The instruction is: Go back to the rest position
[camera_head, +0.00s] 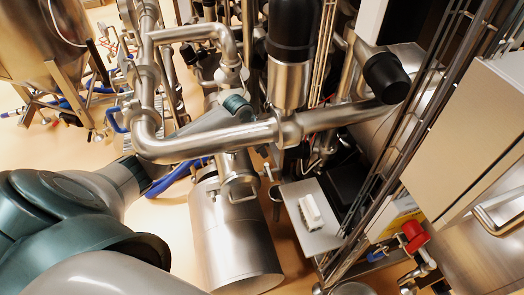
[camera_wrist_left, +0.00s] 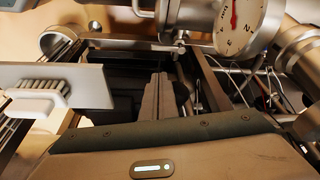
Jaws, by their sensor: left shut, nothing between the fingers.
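My left arm comes in from the lower left in the head view and reaches behind a thick steel pipe (camera_head: 240,135). The pipe hides much of my wrist, and the fingers cannot be made out there. In the left wrist view the fingers of my left gripper (camera_wrist_left: 161,88) are together, with nothing held. They point in among dark frames and metal rails. My right gripper is in neither view.
A metal plate with a white-handled brush (camera_head: 311,210) is right of the steel cylinder (camera_head: 235,240); the brush also shows in the left wrist view (camera_wrist_left: 38,97). Pipes and rails crowd the arm; open floor shows at left.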

